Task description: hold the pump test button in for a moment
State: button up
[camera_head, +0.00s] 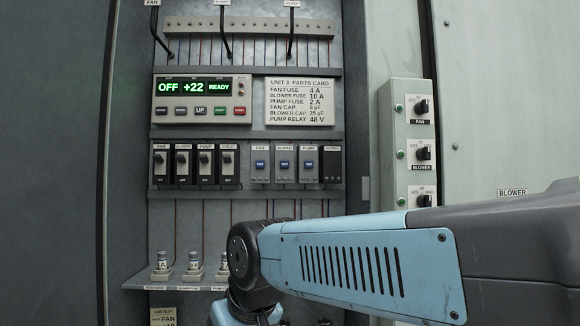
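A relay module labelled PUMP (308,151) sits in the lower row of the open cabinet, right of centre, with a small blue button (308,165) on its face. It is the third of the blue-button modules, right of FAN (261,151) and BLOWER (284,151). A dark module stands just right of it. I cannot tell whether the blue button is pressed. My blue and grey arm crosses the lower right, below the module row. My gripper is out of the picture.
A control panel (244,88) reads OFF, +22, READY. Breakers (206,165) stand left of the relay modules. A parts card (300,118) hangs above them. A switch box (406,97) with rotary knobs projects at right. Capped cylindrical parts (162,261) stand on a low shelf (142,280).

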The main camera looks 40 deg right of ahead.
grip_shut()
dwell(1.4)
